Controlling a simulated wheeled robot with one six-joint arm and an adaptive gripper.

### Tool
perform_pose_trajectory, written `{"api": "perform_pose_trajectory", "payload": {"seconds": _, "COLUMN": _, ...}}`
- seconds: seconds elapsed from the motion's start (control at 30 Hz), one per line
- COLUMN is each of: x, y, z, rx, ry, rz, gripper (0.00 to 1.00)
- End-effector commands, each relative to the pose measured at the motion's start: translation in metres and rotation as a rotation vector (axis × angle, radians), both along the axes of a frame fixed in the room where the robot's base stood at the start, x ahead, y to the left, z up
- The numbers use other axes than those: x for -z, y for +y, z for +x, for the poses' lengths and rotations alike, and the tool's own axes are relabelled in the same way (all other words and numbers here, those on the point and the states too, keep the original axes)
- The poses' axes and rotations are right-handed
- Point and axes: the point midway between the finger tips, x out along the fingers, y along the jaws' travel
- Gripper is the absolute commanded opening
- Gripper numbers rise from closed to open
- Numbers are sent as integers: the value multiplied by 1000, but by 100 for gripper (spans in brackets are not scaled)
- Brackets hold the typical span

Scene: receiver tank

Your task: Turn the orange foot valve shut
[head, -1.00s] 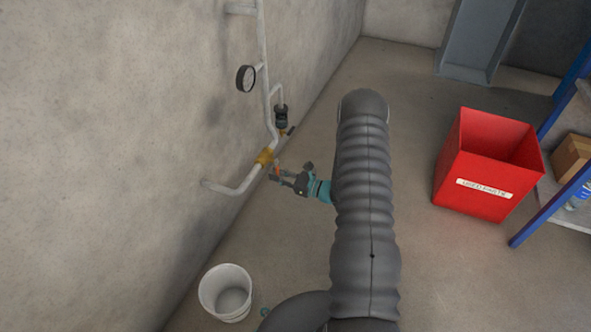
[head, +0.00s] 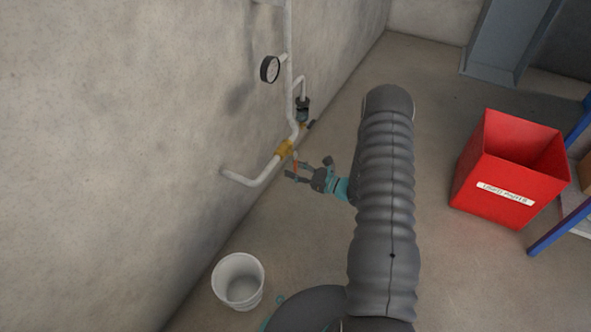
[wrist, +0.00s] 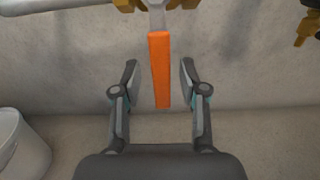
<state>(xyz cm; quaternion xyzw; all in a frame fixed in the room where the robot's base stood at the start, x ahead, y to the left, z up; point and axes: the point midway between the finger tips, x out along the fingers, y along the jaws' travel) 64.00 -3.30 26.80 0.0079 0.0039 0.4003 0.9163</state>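The orange valve handle (wrist: 160,70) hangs straight down from its stem in the wrist view, its lower end between my two fingers. In the head view the orange handle (head: 295,166) shows small below the brass valve body (head: 284,149) on the white pipe. My gripper (wrist: 160,82) is open, with one finger on each side of the handle and a visible gap on both sides. In the head view my gripper (head: 297,170) is beside the handle, near the wall. How deep the handle sits between the fingers is hard to tell.
A white bucket (head: 239,281) stands on the floor by the wall. A pressure gauge (head: 270,69) and a second valve (head: 303,108) sit on the pipework. A red bin (head: 510,170) and a blue-legged shelf (head: 562,218) stand at right. Floor between is clear.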

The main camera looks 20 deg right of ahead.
Motion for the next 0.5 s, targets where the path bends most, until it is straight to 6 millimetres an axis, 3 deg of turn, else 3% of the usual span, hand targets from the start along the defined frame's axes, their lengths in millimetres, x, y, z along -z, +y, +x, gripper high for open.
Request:
{"api": "perform_pose_trajectory", "payload": {"seconds": 0.27, "x": 0, "y": -8, "z": -5, "rx": 3, "ry": -1, "rz": 0, "gripper": 43}}
{"api": "perform_pose_trajectory", "payload": {"seconds": 0.5, "x": 0, "y": -39, "z": -33, "rx": 6, "ry": -1, "rz": 1, "gripper": 43}}
